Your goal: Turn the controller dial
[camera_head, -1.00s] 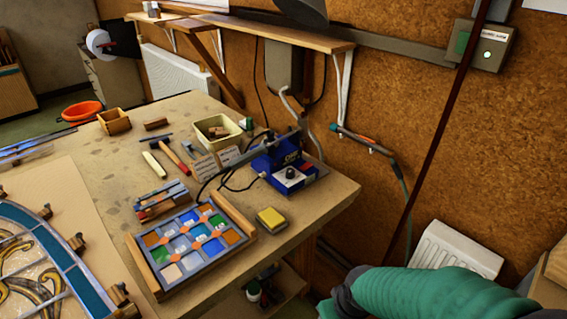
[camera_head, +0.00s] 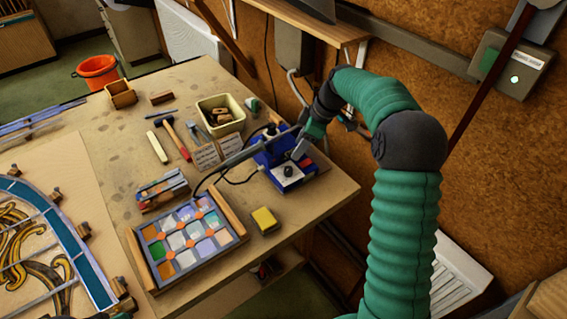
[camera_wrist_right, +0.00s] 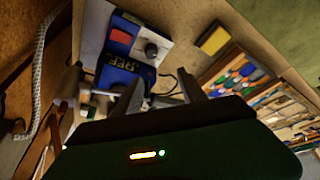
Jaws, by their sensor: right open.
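The controller is a blue box (camera_head: 272,156) at the right edge of the workbench, with a black dial (camera_head: 288,170) on its pale front face. In the right wrist view the dial (camera_wrist_right: 151,50) sits near the top of the controller (camera_wrist_right: 121,75), beside a red patch. My right gripper (camera_head: 300,149) is just above and to the right of the controller, its arm arching in from the lower right. In the wrist view its two fingers (camera_wrist_right: 160,88) are spread apart with nothing between them, and the dial lies beyond the tips. My left gripper is out of view.
A yellow sponge (camera_head: 264,220) lies in front of the controller. A tray of coloured glass (camera_head: 189,238) is to its left. A cream bin (camera_head: 221,115) and a red-handled hammer (camera_head: 174,139) lie behind. A soldering iron and its cable cross left of the controller.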

